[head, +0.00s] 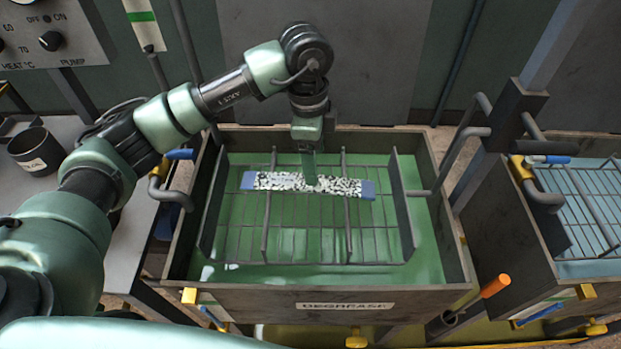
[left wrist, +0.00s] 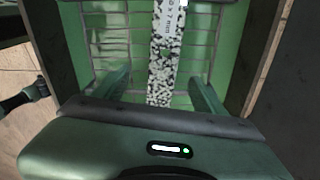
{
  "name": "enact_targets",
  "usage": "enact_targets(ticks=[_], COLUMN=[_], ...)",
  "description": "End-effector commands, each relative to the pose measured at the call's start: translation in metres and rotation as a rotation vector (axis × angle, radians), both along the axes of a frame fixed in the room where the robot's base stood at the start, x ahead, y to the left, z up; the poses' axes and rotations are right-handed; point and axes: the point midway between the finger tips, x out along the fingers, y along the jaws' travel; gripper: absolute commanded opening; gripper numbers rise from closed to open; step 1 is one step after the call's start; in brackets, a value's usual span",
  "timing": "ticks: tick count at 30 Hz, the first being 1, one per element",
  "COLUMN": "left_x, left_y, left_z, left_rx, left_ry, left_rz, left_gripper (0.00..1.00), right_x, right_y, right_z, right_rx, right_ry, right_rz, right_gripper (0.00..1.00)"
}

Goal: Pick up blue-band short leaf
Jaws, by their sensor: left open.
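The blue-band short leaf (head: 275,182) is a flat strip with a speckled black-and-white face and blue ends. It lies crosswise on the wire rack (head: 378,232) inside the tank marked DEGREASE. My left gripper (head: 311,180) points down at the middle of the leaf and hides a small part of it. In the left wrist view the leaf (left wrist: 165,60) runs between the two spread fingers of my left gripper (left wrist: 160,84), with a gap on each side. The left gripper is open and holds nothing. My right gripper is not in view.
A second tank (head: 505,225) with a rack is at the right. A dark cup (head: 36,150) stands on the side table at left. Green liquid fills the tank.

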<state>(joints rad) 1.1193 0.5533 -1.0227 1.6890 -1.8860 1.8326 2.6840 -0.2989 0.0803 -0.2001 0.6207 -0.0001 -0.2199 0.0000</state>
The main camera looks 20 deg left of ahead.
Motion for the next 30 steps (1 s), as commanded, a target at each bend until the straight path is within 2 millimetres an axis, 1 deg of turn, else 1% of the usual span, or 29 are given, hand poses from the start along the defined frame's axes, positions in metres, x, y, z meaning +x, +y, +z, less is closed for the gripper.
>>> enact_targets(ticks=[1, 2, 5, 11, 17, 18, 21, 24, 29, 30], left_x=[0.003, 0.004, 0.005, 0.003, 0.000, 0.001, 0.001, 0.002, 0.002, 0.002], left_y=[0.011, 0.015, 0.021, 0.019, 0.015, 0.015, 0.015, 0.015, 0.015, 0.015], left_z=[0.001, 0.002, -0.003, -0.025, -0.053, -0.060, -0.070, -0.074, -0.074, -0.074], left_rx=[0.040, 0.059, 0.081, 0.078, 0.077, 0.076, 0.075, 0.074, 0.074, 0.074], left_ry=[-0.003, -0.003, -0.002, 0.001, 0.003, 0.001, -0.001, -0.002, -0.003, -0.003], left_rz=[0.031, 0.047, 0.067, 0.065, 0.061, 0.062, 0.062, 0.061, 0.061, 0.061], left_gripper=[0.71, 0.71, 0.71, 0.71, 0.71, 0.71, 0.71, 0.71, 0.71, 0.63], right_x=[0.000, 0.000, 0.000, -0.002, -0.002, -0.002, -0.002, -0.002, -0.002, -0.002], right_y=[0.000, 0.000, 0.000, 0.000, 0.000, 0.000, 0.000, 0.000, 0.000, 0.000], right_z=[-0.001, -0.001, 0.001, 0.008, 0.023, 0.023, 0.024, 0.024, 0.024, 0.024], right_rx=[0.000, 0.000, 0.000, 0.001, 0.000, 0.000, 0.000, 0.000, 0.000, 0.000], right_ry=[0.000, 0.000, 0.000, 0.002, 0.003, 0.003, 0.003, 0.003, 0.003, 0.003], right_rz=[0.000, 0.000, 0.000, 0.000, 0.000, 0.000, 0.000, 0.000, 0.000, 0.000], right_gripper=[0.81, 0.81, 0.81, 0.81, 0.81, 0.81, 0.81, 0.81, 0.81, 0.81])
